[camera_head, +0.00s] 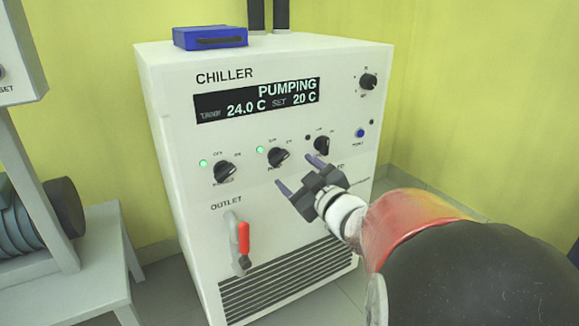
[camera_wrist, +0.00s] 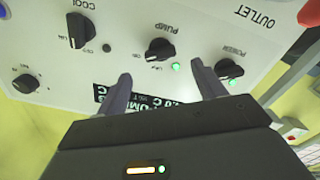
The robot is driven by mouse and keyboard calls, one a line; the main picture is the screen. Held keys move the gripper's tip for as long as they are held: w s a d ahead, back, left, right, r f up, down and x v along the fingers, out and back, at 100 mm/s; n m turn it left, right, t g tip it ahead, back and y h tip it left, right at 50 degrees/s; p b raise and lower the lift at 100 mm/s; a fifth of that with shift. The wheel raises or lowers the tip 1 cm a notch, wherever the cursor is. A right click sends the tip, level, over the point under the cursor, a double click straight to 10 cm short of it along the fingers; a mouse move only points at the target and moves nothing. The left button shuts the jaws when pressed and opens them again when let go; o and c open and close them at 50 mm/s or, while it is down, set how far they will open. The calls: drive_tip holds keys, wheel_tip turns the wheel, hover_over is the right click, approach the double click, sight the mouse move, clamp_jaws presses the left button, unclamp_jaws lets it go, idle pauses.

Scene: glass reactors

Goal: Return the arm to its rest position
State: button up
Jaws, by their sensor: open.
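My gripper (camera_head: 298,176) is open and empty in front of the chiller (camera_head: 330,72), facing its control panel. In the wrist view its two fingers (camera_wrist: 164,90) spread apart, with the pump knob (camera_wrist: 159,49) beyond and between them; I see no contact. The chiller's display reads PUMPING, 24.0 C and SET 20 C. The power knob (camera_head: 224,170) and the pump knob (camera_head: 278,156) each have a lit green lamp beside them. The cool knob (camera_head: 321,144) sits to their right, just above the gripper, with a dark lamp.
A blue case (camera_head: 210,38) lies on the chiller. A red-handled outlet valve (camera_head: 243,238) sticks out below the panel. A white bench (camera_head: 75,278) with a dark cylindrical device (camera_head: 32,215) stands at left. Yellow walls close in behind. Floor shows between bench and chiller.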

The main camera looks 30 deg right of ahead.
drive_tip(key=shift+s, duration=0.4)
drive_tip(key=s+a+m+g+p, duration=0.6)
drive_tip(key=s+a+g, duration=0.6)
drive_tip(key=s+a, duration=0.4)
drive_tip(key=s+p, duration=0.1)
drive_tip(key=s, duration=0.2)
drive_tip(key=shift+f+h+p, duration=0.25)
drive_tip(key=shift+h+p, duration=0.05)
drive_tip(key=shift+p, duration=0.1)
drive_tip(key=shift+d, duration=0.15)
